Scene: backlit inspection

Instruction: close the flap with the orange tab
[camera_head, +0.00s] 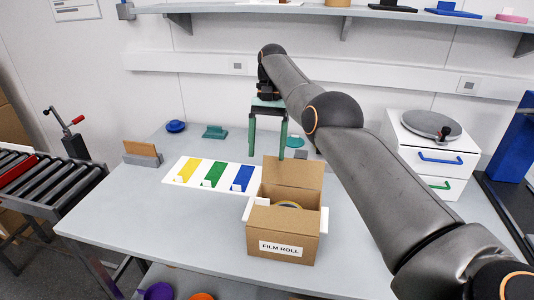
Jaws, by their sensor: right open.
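A brown cardboard box (282,241) labelled FILM ROLL stands on the grey table. Its tall back flap (293,172) stands up, and pale side pieces show at its left and right. The top is open, and a roll (290,205) with a yellowish ring shows inside. I cannot make out an orange tab on any flap. My right gripper (267,156) has two long green fingers pointing down, apart and with nothing between them. In the picture its fingertips are just above and left of the back flap. My left gripper is not in view.
A white board (170,178) with yellow, green and blue strips lies left of the box. A small brown card holder (142,154), a blue knob and teal items stand farther back. A white drawer unit (432,152) is at right. A shelf (360,12) runs above.

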